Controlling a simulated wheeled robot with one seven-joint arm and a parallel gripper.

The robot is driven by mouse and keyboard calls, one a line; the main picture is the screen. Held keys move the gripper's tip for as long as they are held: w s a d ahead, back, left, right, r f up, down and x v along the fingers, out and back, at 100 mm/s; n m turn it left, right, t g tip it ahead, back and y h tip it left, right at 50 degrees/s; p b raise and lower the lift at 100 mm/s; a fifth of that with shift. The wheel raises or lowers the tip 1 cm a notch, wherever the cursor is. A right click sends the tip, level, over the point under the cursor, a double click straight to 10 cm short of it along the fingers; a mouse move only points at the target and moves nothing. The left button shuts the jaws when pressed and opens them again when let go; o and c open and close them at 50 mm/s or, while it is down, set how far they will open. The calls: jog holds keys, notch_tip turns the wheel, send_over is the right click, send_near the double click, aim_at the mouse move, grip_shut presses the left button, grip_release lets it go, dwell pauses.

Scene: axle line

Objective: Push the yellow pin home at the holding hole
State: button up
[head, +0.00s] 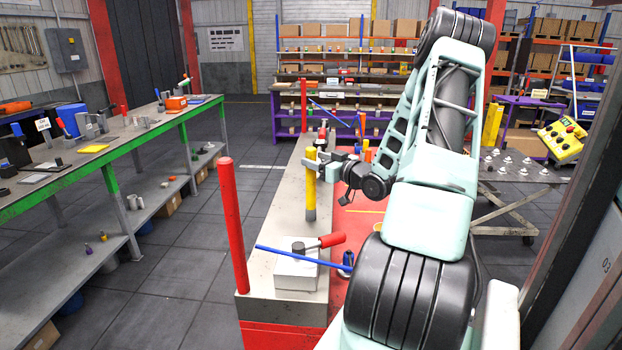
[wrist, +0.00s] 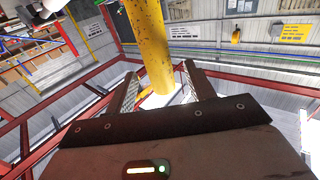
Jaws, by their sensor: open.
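The yellow pin (head: 311,192) stands upright on the grey beam (head: 262,272), with a dark grey band at its foot. The holding hole itself is hidden under the pin's foot, so I cannot tell how deep the pin sits. My gripper (head: 313,162) reaches in from the right at the pin's upper part. In the wrist view my gripper (wrist: 160,82) is open, with one finger on each side of the yellow pin (wrist: 149,45). Gaps show beside the pin, and I cannot tell whether either finger touches it.
A red post (head: 231,225) stands at the beam's near left. A red-handled clamp (head: 318,243) on a pale block and a blue rod (head: 300,256) lie nearer than the pin. A green-edged workbench (head: 100,150) is at left. The floor (head: 190,250) between is clear.

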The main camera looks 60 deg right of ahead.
aim_at(307, 153)
jog(key=w+p, duration=0.1)
jog(key=w, duration=0.1)
jog(key=w+r+p, duration=0.1)
jog(key=w, duration=0.1)
jog(key=shift+w+d+p, duration=0.1)
jog(key=shift+d+p, duration=0.25)
jog(key=shift+d, duration=0.05)
jog(key=shift+w+f, duration=0.1)
jog(key=shift+w, duration=0.15)
grip_shut()
